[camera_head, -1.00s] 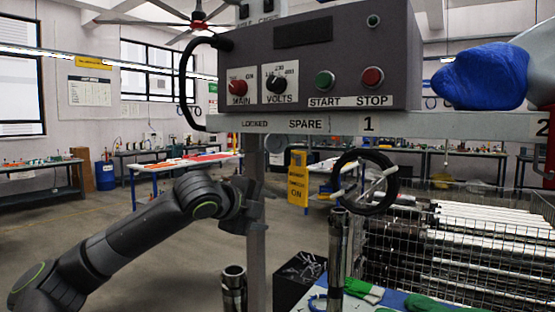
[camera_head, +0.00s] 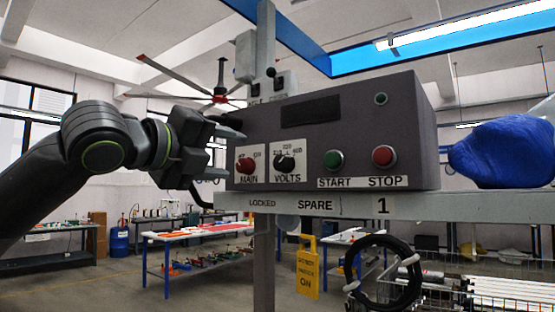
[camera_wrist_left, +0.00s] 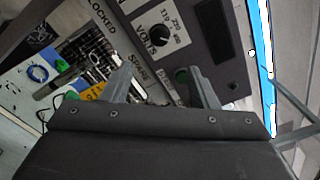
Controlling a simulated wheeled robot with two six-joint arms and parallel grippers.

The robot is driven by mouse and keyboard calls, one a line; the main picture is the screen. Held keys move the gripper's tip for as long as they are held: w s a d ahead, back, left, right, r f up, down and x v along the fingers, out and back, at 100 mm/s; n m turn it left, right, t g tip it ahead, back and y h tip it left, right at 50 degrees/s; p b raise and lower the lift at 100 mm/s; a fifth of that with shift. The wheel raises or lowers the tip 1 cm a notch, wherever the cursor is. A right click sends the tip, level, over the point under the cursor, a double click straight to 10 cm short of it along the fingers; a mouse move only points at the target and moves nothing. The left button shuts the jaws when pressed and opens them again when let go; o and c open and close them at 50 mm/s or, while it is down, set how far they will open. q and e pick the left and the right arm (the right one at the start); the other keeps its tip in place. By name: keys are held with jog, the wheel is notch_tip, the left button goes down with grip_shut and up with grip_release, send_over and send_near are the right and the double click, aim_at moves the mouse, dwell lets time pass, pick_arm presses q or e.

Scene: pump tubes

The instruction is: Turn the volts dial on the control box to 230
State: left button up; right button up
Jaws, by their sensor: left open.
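The grey control box (camera_head: 350,110) stands on a grey rail. The black volts dial (camera_head: 284,163) is on a white plate on its front, marked 110, 220 or 230 and 400; the middle digits are hard to read. The dial also shows in the left wrist view (camera_wrist_left: 161,35). Its pointer seems to aim up-left in the head view. My left gripper (camera_head: 233,128) is at the box's left end, left of the dial and apart from it. Its fingers (camera_wrist_left: 160,88) are spread and empty. My right gripper is not in view.
Beside the dial are the red main switch (camera_head: 245,165), green start button (camera_head: 333,160) and red stop button (camera_head: 383,156). A blue wrapped bundle (camera_head: 503,152) is right of the box. A black cable coil (camera_head: 384,274) hangs below the rail (camera_head: 345,205).

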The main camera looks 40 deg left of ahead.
pick_arm(q)
jog(key=p, duration=0.4)
send_near(279, 162)
jog(key=w, duration=0.2)
jog(key=w+p, duration=0.1)
jog(key=p, duration=0.1)
jog(key=w+p, duration=0.2)
jog(key=w+a+p, duration=0.1)
jog(key=w+p, duration=0.1)
jog(key=shift+w+r+p, duration=0.15)
jog(key=shift+r+p, duration=0.05)
jog(key=shift+p, duration=0.1)
jog(key=shift+w+p, duration=0.75)
jog(key=shift+p, duration=0.3)
jog(key=shift+w+f+p, duration=0.2)
jog(key=shift+w+p, duration=0.15)
jog(key=shift+p, duration=0.05)
jog(key=c, duration=1)
